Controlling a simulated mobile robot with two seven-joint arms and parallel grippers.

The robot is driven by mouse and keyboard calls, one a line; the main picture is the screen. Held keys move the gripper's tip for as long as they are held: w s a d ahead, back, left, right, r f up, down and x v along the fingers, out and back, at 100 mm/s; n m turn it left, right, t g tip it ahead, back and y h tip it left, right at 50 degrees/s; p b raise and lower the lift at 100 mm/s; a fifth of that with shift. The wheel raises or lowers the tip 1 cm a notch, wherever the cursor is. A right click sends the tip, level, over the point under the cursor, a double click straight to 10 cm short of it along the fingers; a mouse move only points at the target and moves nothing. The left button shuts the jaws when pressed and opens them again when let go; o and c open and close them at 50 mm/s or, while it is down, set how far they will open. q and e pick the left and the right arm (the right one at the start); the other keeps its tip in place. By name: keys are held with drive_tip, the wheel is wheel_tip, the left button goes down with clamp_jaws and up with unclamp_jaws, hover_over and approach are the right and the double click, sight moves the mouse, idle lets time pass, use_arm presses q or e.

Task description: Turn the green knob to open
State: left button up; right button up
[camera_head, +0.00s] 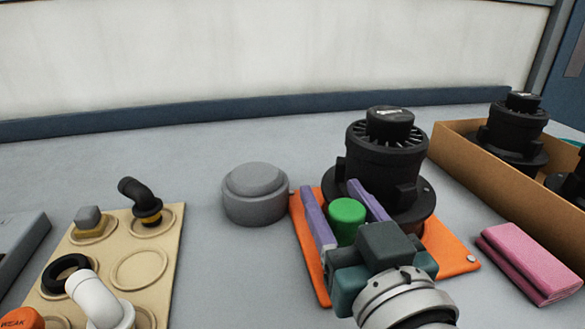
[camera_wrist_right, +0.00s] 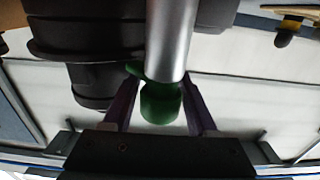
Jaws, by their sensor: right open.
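The green knob (camera_head: 346,214) stands upright above the orange mat, in front of a black motor-like unit (camera_head: 386,158). My right gripper (camera_head: 329,190) reaches in from the lower right, its two purple fingers apart, one on each side of the knob. In the right wrist view, the green knob (camera_wrist_right: 160,102) sits between the fingers against a silver cylinder (camera_wrist_right: 170,38). The gripper is open, and I cannot tell whether either finger touches the knob. My gripper's body hides what lies below the knob in the head view. My left gripper is not in view.
The orange mat (camera_head: 457,262) lies under the black unit. A grey round lidded piece (camera_head: 255,194) stands left of it. A tan tray (camera_head: 168,225) holds pipe fittings at left. A cardboard box (camera_head: 462,160) with black units and a pink folded cloth (camera_head: 530,262) are at right.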

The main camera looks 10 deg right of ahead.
drive_tip(key=shift+c, duration=0.7)
clamp_jaws()
